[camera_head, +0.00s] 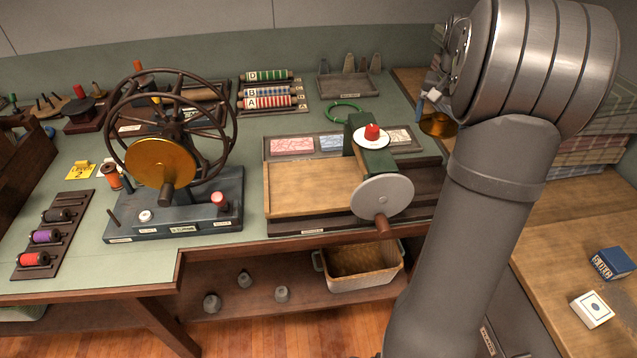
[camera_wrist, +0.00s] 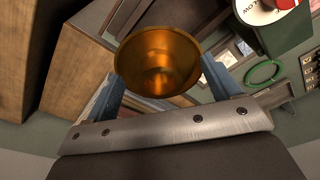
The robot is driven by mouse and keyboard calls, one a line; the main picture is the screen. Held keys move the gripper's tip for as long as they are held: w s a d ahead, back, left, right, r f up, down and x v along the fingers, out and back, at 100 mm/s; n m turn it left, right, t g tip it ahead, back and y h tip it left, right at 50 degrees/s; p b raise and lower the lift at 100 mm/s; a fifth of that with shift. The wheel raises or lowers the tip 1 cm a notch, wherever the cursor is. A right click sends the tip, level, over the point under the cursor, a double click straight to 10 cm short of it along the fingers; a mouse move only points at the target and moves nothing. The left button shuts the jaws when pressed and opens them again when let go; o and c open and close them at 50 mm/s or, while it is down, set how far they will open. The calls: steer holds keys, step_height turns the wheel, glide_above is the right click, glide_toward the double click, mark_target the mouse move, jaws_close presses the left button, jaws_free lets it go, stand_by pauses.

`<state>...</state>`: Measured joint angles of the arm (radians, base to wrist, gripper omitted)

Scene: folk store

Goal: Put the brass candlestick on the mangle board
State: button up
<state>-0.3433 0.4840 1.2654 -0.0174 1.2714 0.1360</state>
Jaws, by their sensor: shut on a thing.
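My gripper (camera_head: 431,100) is at the back right of the green-topped bench, partly hidden by my arm. It is shut on the brass candlestick (camera_head: 438,125), which hangs below the fingers. In the wrist view the candlestick (camera_wrist: 158,60) shows as a round, hollow brass form between the two blue-grey fingers (camera_wrist: 162,78). A flat pale wooden board (camera_head: 310,190) lies at the front middle of the bench, beside a green post and a grey crank wheel (camera_head: 382,195). I cannot tell for sure that it is the mangle board.
A green ring (camera_head: 343,111) and a dark tray (camera_head: 348,84) with pegs lie left of my gripper. A large spoked wheel (camera_head: 172,125) stands at the left. A wooden counter (camera_head: 560,230) at the right holds two small boxes. A basket (camera_head: 358,268) sits below the bench.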

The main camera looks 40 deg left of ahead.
steer(key=s+a+n, duration=0.1)
steer(key=s+a, duration=0.1)
steer(key=a, duration=0.2)
steer(key=s+a+n, duration=0.1)
steer(key=s+a, duration=0.1)
steer(key=a, duration=0.3)
steer(key=s+a, duration=0.3)
steer(key=a, duration=0.1)
steer(key=shift+s+a+n, duration=0.1)
steer(key=shift+a+n, duration=0.2)
steer(key=shift+n, duration=0.1)
steer(key=s+a+n, duration=0.3)
steer(key=s+a, duration=0.6)
steer(key=a, duration=0.1)
glide_above(317, 181)
steer(key=shift+y, duration=0.3)
steer(key=f, duration=1.4)
steer(key=shift+s+d+f, duration=0.2)
steer(key=shift+f, duration=2.15)
steer(key=shift+f, duration=0.15)
steer(key=o, duration=1)
steer(key=shift+c, duration=0.2)
step_height(317, 181, up, 12)
steer(key=s, duration=0.1)
steer(key=shift+d, duration=0.45)
steer(key=shift+s, duration=0.1)
